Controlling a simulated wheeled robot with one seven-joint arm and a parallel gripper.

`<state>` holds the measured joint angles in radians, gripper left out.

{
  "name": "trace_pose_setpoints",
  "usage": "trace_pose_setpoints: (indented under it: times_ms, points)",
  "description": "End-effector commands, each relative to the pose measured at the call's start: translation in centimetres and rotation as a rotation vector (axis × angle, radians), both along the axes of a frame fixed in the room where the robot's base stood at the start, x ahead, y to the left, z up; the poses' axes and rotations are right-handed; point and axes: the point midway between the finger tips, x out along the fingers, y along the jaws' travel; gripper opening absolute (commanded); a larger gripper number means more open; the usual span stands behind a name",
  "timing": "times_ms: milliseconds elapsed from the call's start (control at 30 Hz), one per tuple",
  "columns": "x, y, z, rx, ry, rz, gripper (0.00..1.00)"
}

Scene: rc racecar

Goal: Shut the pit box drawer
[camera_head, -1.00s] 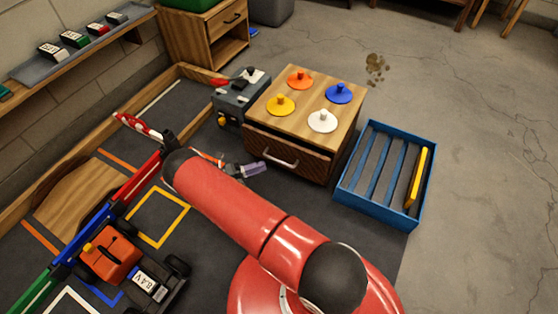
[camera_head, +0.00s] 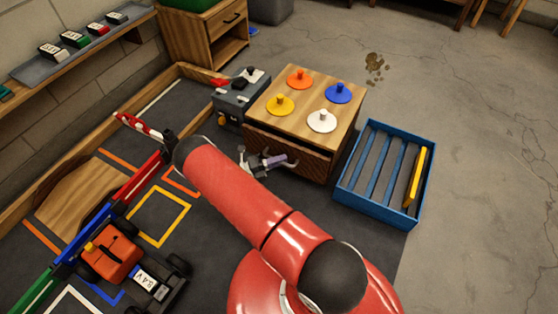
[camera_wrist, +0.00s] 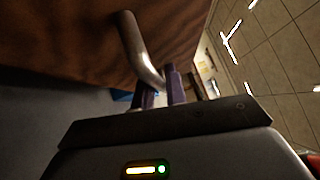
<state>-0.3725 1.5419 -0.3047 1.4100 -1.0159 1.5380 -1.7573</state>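The pit box (camera_head: 310,108) is a wooden cabinet with a dark brown drawer front (camera_head: 318,165) below its top. A dark line runs between the top and the drawer; how far the drawer stands out is hard to tell. My gripper (camera_head: 286,160) is at the drawer front, over the handle, which it mostly hides in the head view. In the wrist view the curved metal handle (camera_wrist: 138,50) comes down from the drawer front (camera_wrist: 65,35) to my two purple fingers (camera_wrist: 160,90). A small gap shows between the fingers; whether they grip the handle is unclear.
Orange, blue, yellow and white knobbed discs sit on the box top. A grey case (camera_head: 238,98) stands left of the box, and a blue slatted crate (camera_head: 378,212) right. An orange racecar (camera_head: 112,258) is at lower left. Bare floor lies at far right.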

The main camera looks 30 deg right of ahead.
Motion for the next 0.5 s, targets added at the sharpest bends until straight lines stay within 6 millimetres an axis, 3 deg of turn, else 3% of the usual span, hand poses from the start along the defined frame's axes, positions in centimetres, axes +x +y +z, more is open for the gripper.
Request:
trace_pose_setpoints:
  times_ms: [100, 500]
  points:
    - [0.00, 0.03, 0.01, 0.000, 0.000, 0.000, 0.00]
    - [0.61, -0.75, -0.36, 0.001, -0.001, -0.001, 0.00]
